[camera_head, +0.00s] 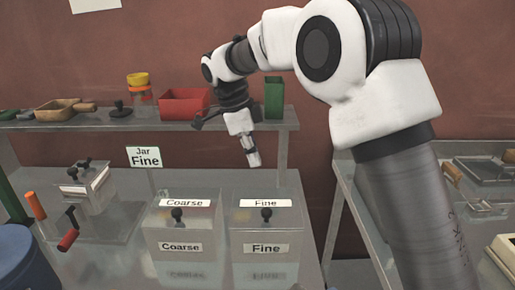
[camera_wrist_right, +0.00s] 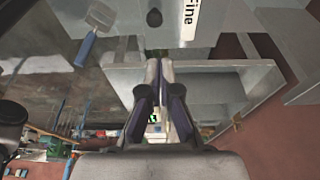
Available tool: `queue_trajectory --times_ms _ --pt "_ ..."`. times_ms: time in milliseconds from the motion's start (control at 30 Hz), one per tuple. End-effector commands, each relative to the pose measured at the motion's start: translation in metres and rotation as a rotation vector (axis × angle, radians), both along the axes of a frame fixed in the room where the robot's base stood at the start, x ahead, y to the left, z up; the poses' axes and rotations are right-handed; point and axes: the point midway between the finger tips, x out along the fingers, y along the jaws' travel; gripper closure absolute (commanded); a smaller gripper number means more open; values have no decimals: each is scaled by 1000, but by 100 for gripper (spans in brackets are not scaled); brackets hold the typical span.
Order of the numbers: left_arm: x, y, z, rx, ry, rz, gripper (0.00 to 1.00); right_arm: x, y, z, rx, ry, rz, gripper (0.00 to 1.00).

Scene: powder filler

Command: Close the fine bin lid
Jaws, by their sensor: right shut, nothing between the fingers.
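The fine bin (camera_head: 266,270) is a clear grey box with a "Fine" label on its front, at the bottom centre of the head view. Its lid (camera_head: 242,216) has a black knob (camera_head: 267,213) and a "Fine" label, and appears to lie flat on the bin top. In the wrist view the knob (camera_wrist_right: 154,18) and the lid label (camera_wrist_right: 190,20) show at the top edge. My right gripper (camera_head: 254,163) is shut and empty, pointing down above and behind the lid, apart from it. Its fingers also show in the wrist view (camera_wrist_right: 160,85). My left gripper is out of view.
The coarse bin (camera_head: 181,270) stands just left of the fine bin. A shelf (camera_head: 60,124) behind holds a red box (camera_head: 185,103), a green container (camera_head: 274,97) and a jar (camera_head: 141,95). A "Jar Fine" sign (camera_head: 145,157) stands behind the coarse bin. A second table is right.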

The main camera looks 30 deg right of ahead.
Motion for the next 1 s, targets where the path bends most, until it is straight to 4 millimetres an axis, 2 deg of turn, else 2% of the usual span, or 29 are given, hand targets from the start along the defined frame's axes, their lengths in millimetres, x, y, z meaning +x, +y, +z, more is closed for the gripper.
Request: queue_trajectory --times_ms 33,267,367,700,800,1000 --pt "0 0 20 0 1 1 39 0 0 15 -1 10 1 100" --pt "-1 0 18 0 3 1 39 -2 -3 -2 -1 18 2 100" --pt "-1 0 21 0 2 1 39 -5 -7 -18 -1 20 3 100" --pt "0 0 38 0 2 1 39 -17 -24 -87 -1 20 3 100" --pt "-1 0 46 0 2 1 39 -18 -23 -105 -1 19 4 100" --pt "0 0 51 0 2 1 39 -17 -23 -125 -2 15 4 100"
